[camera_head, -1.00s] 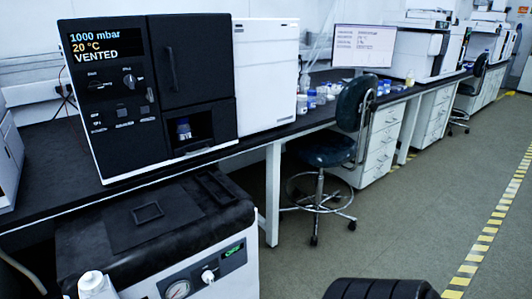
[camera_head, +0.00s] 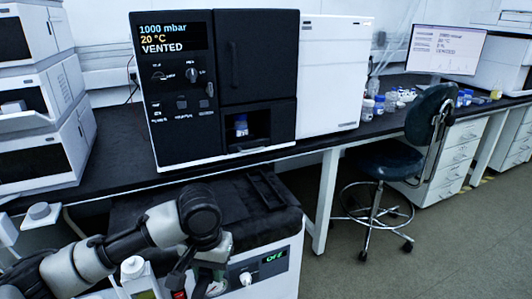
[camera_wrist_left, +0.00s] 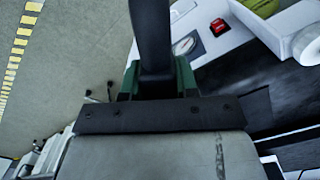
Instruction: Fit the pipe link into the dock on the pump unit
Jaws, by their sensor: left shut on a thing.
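The pump unit (camera_head: 284,275) is a white box with a black top under the bench, at lower centre of the head view. Its front panel reads OFF. My left gripper (camera_head: 205,272) is in front of this panel; its tips are small and partly hidden there. In the left wrist view, the green fingers (camera_wrist_left: 158,82) are shut on a dark, straight bar, the pipe link (camera_wrist_left: 152,35). The pump panel shows beyond it, apart from the bar as far as I can tell. A black frame (camera_head: 265,190) lies on the pump's top; I cannot tell whether it is the dock. My right gripper is out of view.
A black instrument (camera_head: 175,100) reading VENTED stands on the dark bench above the pump, with a white cabinet (camera_head: 335,75) beside it. A chair (camera_head: 395,165) is at right; the floor beyond is open.

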